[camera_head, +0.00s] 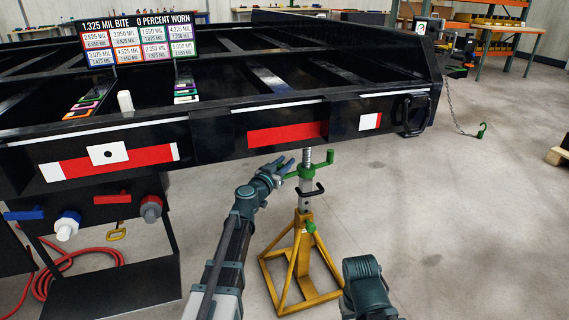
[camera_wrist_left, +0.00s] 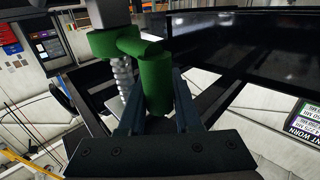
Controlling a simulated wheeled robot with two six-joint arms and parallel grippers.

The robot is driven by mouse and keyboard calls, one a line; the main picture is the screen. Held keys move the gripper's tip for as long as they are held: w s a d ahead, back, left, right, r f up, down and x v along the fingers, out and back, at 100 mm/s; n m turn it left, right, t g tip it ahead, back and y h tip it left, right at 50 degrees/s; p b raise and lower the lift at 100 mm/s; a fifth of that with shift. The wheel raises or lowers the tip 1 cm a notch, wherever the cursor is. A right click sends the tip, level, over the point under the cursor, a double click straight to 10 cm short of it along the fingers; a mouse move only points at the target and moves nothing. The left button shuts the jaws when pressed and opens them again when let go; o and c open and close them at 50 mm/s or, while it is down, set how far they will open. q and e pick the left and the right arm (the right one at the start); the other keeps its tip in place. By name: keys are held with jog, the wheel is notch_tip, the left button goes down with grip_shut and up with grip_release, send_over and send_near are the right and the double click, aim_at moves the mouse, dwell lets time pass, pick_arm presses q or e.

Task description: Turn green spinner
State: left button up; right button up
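The green spinner (camera_head: 309,171) is a T-shaped green handle on the threaded post of a yellow jack stand (camera_head: 301,262), under the trailer frame's edge. My left gripper (camera_head: 284,167) is at the spinner's left end. In the left wrist view, an upright green grip (camera_wrist_left: 157,84) of the spinner stands between the two fingers of my left gripper (camera_wrist_left: 158,98). The fingers are spread to either side of the grip, with a narrow gap seeming to remain. Part of my right arm shows at the lower right of the head view, but its gripper is out of frame.
The black trailer frame (camera_head: 220,128) with red and white reflective strips spans the scene just above the spinner. A dark stand with coloured valve handles and a red hose (camera_head: 62,268) is at the lower left.

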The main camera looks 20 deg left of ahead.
pick_arm(q)
grip_shut()
dwell(1.0)
